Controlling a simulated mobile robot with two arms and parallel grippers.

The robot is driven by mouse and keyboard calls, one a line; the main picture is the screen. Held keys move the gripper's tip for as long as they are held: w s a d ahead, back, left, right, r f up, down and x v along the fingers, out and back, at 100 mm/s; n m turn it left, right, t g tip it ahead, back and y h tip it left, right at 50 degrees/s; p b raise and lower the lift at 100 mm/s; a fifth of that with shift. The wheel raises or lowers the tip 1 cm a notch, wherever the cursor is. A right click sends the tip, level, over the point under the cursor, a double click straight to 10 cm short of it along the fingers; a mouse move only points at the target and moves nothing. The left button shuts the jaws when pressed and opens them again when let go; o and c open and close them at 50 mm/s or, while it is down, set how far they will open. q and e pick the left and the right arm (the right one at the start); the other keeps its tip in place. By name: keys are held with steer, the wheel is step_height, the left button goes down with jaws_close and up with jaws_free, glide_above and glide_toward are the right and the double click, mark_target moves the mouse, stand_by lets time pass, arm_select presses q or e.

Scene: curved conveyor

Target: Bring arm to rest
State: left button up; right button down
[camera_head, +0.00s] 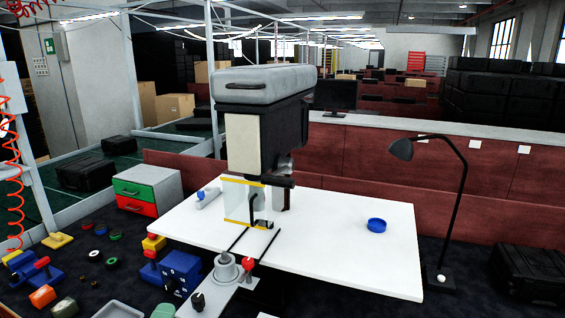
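Neither of my grippers can be made out in the head view, and I cannot see what either one holds. A tall machine with a grey top and dark body (262,130) stands at the middle of the view. A clear guard with yellow edges (245,202) is at its lower front. The machine stands at a white table (345,245). A blue round dish (377,225) sits on the table's right part, apart from the machine.
A black desk lamp (457,205) stands right of the table. A grey fixture with a red knob (228,268) is at the front edge. Blue, red and yellow parts (40,270) and a green-red drawer box (146,189) are at left. The table's right half is mostly clear.

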arm_select(q)
steer(key=s+a+f+n+g+y, duration=0.3)
steer(key=s+f+n+g+y, duration=0.2)
steer(key=s+f+n+g, duration=0.55)
steer(key=s+d+f+n+g+h, duration=0.2)
steer(key=s+d+n+g, duration=0.15)
steer(key=s, duration=0.35)
steer(key=s+d+f+n+g+h, duration=0.15)
steer(key=s+n, duration=0.25)
steer(key=s, duration=0.4)
step_height(320, 180, down, 29)
steer(key=g+b, duration=0.2)
steer(key=s+a+f+g+b, duration=0.1)
steer(key=s+a+f, duration=0.2)
steer(key=s+f, duration=1.3)
steer(key=shift+s+m, duration=0.15)
steer(key=shift+m, duration=0.25)
